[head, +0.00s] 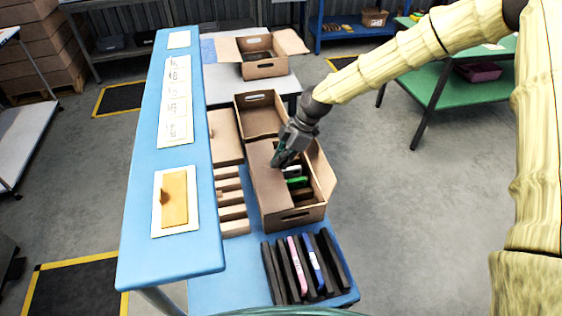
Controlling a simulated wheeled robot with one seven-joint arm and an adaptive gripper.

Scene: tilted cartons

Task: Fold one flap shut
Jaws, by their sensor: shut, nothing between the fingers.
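An open brown carton (297,216) stands on the lower blue bench, with several items inside, including a green one (297,182) and a white one (291,170). Its left flap (266,185) lies inward over the left part of the opening. Its right flap (322,172) stands outward. My gripper (279,160) is shut and empty, pointing down at the inner edge of the left flap, near the far end of the carton. I cannot tell whether the fingertips touch the flap.
Another open brown box (259,117) adjoins the carton's far end. A raised blue shelf (140,222) with paper sheets runs along the left. A black rack (337,262) with pink and blue items stands in front. Another open carton (265,69) sits on a table behind.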

